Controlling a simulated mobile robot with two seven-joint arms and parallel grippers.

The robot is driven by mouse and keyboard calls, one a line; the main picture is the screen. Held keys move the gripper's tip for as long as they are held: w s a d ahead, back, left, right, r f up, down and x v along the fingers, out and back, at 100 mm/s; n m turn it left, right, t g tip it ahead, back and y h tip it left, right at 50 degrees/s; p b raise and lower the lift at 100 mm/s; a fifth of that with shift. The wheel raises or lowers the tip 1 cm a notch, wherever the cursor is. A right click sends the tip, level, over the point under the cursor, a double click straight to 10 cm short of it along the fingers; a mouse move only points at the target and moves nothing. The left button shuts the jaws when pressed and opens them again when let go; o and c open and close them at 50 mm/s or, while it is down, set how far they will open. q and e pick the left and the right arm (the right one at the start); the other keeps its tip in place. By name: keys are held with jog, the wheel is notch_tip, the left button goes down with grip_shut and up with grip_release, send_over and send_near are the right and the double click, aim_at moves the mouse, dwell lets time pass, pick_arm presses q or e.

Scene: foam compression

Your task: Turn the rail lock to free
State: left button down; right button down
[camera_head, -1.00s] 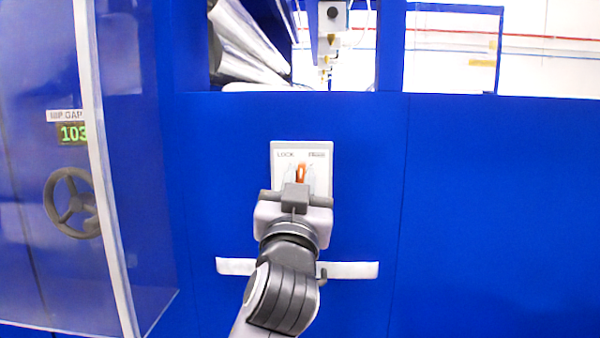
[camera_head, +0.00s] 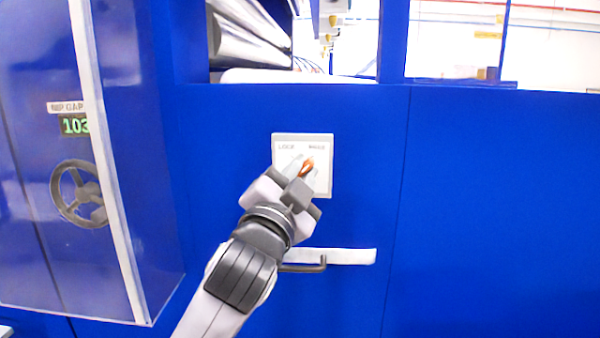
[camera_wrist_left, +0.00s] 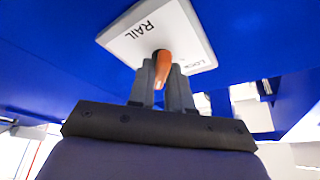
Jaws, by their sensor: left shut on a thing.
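The rail lock is a white plate (camera_head: 322,184) on the blue panel, with a label at each upper corner. The left label reads LOCK; the right one is too blurred to read here. Its orange lever (camera_head: 308,167) tilts to the upper right, toward the right label. My left gripper (camera_head: 303,166) is shut on the lever, rolled to the right, and partly hides it. In the left wrist view the lever (camera_wrist_left: 162,66) sits between the two grey fingers (camera_wrist_left: 163,88), and the plate (camera_wrist_left: 150,32) shows RAIL and LOCK. My right gripper is out of view.
A white bar (camera_head: 350,256) with a dark hooked handle (camera_head: 305,266) lies below the plate. A handwheel (camera_head: 78,193) and a green display (camera_head: 75,126) are behind a clear guard (camera_head: 115,210) at the left. An opening with rollers (camera_head: 245,45) is above.

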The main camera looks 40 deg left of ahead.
pick_arm(q)
jog(key=shift+f, duration=0.1)
dwell(0.4)
jog(key=c, duration=1.1)
grip_release()
jog(key=shift+c, duration=0.2)
